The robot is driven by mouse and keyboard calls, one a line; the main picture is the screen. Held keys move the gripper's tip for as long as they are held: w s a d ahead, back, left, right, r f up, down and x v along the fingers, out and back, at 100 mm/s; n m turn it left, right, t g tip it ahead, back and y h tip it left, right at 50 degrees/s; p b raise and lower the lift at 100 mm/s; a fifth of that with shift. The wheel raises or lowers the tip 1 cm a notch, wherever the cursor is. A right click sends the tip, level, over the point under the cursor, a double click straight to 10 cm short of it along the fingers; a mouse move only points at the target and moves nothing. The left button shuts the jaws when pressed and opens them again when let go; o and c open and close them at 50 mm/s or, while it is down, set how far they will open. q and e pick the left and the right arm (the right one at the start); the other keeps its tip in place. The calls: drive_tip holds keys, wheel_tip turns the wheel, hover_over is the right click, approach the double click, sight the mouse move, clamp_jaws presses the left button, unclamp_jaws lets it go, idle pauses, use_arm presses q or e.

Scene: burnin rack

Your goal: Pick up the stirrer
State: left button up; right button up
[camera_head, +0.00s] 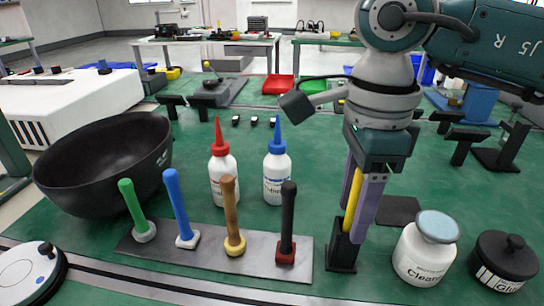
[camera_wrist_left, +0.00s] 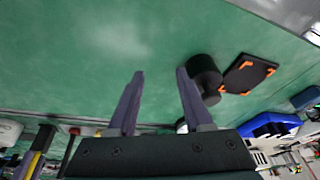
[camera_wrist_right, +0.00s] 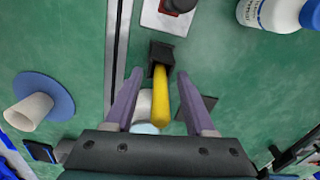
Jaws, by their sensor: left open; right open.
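The stirrer, seen as a yellow rod (camera_head: 352,202), stands upright in a small black square holder (camera_head: 342,252) in the head view. My right gripper (camera_wrist_right: 161,74) points down over it, open, with one finger on each side of the rod. In the right wrist view the yellow rod (camera_wrist_right: 161,100) lies between the spread fingers, with gaps visible to both. The rod's lower end is hidden in the holder. My left gripper (camera_wrist_left: 160,72) is open and empty over the green surface in its wrist view; it does not show in the head view.
A grey plate (camera_head: 150,250) with several coloured-handled tools lies left of the holder. A white jar (camera_head: 425,255) and a black lidded pot (camera_head: 503,262) stand to its right. Two bottles (camera_head: 223,175) and a large black bowl (camera_head: 95,170) are on the green table.

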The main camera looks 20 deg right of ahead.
clamp_jaws()
idle(0.3)
idle(0.3)
